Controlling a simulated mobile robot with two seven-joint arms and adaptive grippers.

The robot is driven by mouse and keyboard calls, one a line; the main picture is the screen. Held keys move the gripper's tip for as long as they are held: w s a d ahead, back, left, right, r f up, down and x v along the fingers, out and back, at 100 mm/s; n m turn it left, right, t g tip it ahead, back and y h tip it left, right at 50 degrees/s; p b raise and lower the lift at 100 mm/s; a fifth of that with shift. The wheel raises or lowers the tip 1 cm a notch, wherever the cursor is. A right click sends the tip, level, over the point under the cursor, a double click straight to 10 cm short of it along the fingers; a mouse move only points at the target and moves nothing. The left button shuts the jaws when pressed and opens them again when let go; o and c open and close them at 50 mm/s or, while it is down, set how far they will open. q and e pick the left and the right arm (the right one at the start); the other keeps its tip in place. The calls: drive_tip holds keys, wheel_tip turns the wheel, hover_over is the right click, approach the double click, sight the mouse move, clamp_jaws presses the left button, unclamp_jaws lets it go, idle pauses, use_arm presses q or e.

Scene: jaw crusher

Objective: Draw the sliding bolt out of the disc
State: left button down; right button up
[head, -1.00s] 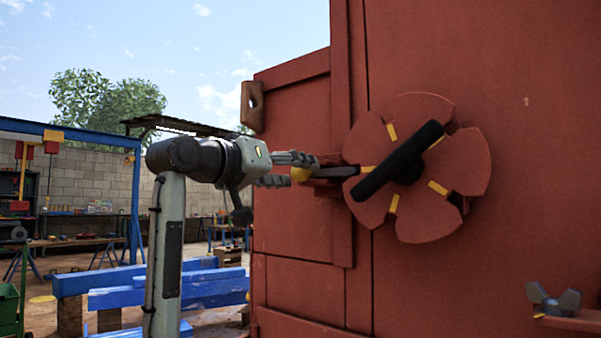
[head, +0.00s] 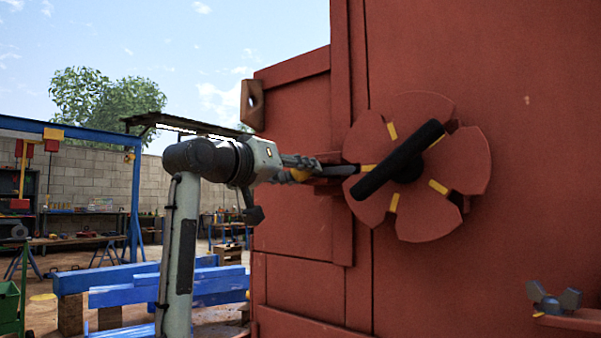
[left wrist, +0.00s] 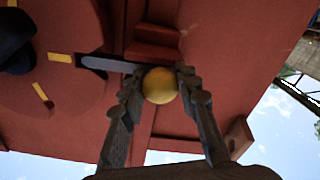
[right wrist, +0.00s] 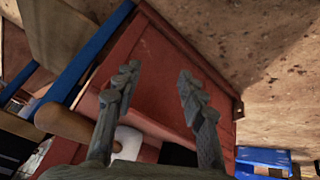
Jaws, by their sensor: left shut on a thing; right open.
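The red notched disc (head: 425,205) with yellow marks and a black bar handle (head: 390,165) sits on the red crusher wall. The sliding bolt (head: 338,170) is a dark flat bar whose right end reaches the disc's left edge at a yellow mark. Its yellow ball knob (left wrist: 160,86) is between the fingers of my left gripper (left wrist: 158,76), which is shut on it. The left gripper (head: 300,170) also shows left of the disc in the head view, partly covering the knob. My right gripper (right wrist: 160,75) is open and empty, seen only in its own wrist view.
A bracket with a hole (head: 252,105) juts from the wall's upper left edge. A blue-grey wing nut (head: 553,300) sits on a red ledge at lower right. Blue beams (head: 165,292) lie behind my left arm. A tan rounded bar (right wrist: 63,122) lies near my right gripper.

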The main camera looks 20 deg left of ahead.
use_arm(q)
drive_tip(key=a, duration=0.1)
drive_tip(key=w+a+p, duration=0.1)
drive_tip(key=a, duration=0.2)
drive_tip(key=shift+w+a+r, duration=0.1)
drive_tip(key=shift+w+r, duration=0.05)
drive_tip(key=shift+w, duration=0.1)
use_arm(e)
drive_tip(key=s+d, duration=0.1)
drive_tip(key=s+d+f+g, duration=0.2)
drive_tip(key=s, duration=0.1)
drive_tip(key=shift+d+m+h, duration=0.1)
drive_tip(key=shift+m+h, duration=0.2)
drive_tip(key=shift+h, duration=0.1)
use_arm(q)
drive_tip(key=c, duration=1.1)
unclamp_jaws()
drive_tip(key=shift+a, duration=0.15)
drive_tip(key=shift+s, duration=0.1)
drive_tip(key=v, duration=1.1)
drive_tip(key=shift+s, duration=0.4)
